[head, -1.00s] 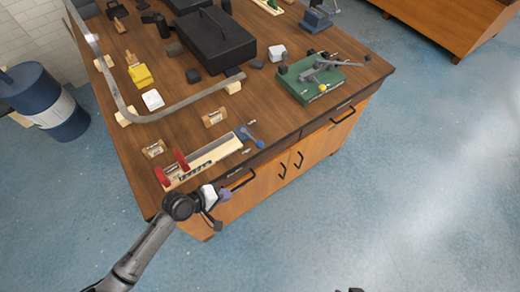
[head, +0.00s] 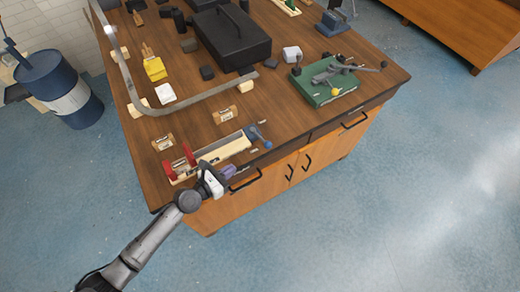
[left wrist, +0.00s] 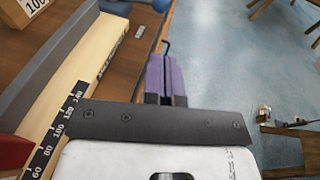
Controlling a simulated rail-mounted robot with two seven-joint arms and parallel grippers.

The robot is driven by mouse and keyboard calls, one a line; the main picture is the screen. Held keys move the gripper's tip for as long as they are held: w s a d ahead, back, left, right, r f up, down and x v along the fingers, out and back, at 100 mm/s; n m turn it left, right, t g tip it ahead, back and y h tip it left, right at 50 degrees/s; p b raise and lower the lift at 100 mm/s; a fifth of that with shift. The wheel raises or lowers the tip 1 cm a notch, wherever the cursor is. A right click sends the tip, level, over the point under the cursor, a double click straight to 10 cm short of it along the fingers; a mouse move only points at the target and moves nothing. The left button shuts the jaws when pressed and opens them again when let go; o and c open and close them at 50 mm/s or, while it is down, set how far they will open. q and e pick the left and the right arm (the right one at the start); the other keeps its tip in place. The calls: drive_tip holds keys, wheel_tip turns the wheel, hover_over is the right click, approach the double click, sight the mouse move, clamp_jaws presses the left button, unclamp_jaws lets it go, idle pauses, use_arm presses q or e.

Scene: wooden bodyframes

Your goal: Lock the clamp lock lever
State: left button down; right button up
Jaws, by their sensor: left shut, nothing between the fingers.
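A long clamp (head: 222,150) with a pale wooden bar lies along the near edge of the workbench. It has red parts (head: 190,155) at its left end and a blue end with a blue ball-tipped lever (head: 267,144) at its right. My left gripper (head: 228,172) has purple fingers and is beside the clamp's near side, at the bench edge. It is shut and empty, apart from the lever. In the left wrist view the shut fingers (left wrist: 165,72) point along the bench front, and the clamp's wooden bar (left wrist: 60,65) and black scale run at left. My right gripper is out of view.
A green fixture (head: 311,95) with a metal lever and yellow knob stands at the bench's right corner. Small wooden blocks (head: 228,116) lie behind the clamp. A curved metal strip (head: 195,100) and a black case (head: 232,40) are farther back. Open floor lies in front.

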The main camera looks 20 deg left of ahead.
sight(260, 156)
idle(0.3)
use_arm(q)
drive_tip(key=b+x, duration=0.1)
drive_tip(key=x, duration=1.2)
drive_tip(key=shift+w+d+f+b, duration=0.15)
drive_tip(key=shift+w+b, duration=0.1)
drive_tip(key=shift+b, duration=0.1)
drive_tip(key=shift+w, duration=0.15)
drive_tip(key=shift+d, duration=0.1)
